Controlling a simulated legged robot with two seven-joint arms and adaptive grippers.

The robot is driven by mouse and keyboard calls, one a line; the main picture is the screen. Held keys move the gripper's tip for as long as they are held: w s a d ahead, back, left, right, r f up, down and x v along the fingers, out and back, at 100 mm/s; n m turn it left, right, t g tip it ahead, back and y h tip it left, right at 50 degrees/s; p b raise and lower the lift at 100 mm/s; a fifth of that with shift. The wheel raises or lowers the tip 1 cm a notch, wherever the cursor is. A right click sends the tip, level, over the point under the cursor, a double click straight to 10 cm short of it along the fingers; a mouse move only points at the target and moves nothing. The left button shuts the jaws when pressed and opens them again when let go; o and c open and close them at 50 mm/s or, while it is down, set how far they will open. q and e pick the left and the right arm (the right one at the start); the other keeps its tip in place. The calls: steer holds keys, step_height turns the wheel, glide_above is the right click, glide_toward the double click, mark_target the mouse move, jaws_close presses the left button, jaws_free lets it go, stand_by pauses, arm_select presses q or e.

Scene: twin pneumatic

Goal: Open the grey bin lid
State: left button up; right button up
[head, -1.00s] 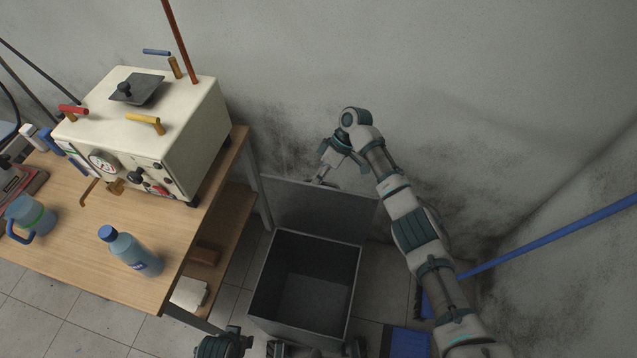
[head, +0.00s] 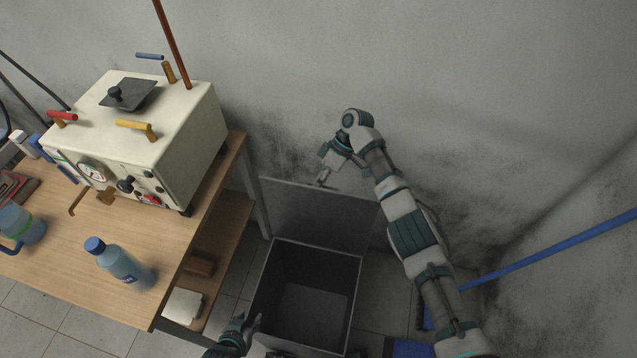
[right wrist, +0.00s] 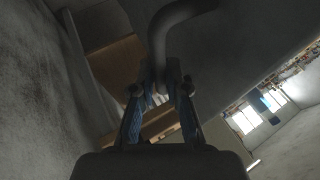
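The grey bin (head: 352,300) stands open on the floor right of the table, its inside empty as far as I see. Its grey lid (head: 315,213) stands up at the back edge, near the wall. My right gripper (head: 322,176) is at the lid's top edge, partly hidden behind it. In the right wrist view its fingers (right wrist: 161,90) are spread, with a dark curved bar (right wrist: 170,28), perhaps the lid's handle, reaching down between them; contact is unclear. My left gripper (head: 250,322) is low, by the bin's front left corner; its finger gap is unclear.
A wooden table (head: 120,265) at left bears a cream machine (head: 165,135) with coloured handles, a blue bottle (head: 122,265) and a blue mug (head: 20,228). A lower shelf (head: 215,240) is close to the bin's left. The wall is close behind the lid.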

steer(key=o, duration=0.3)
steer(key=shift+f, duration=0.25)
steer(key=shift+w+a+r, duration=0.1)
steer(key=shift+r, duration=0.3)
step_height(320, 180, up, 9)
steer(key=shift+w+r, duration=0.15)
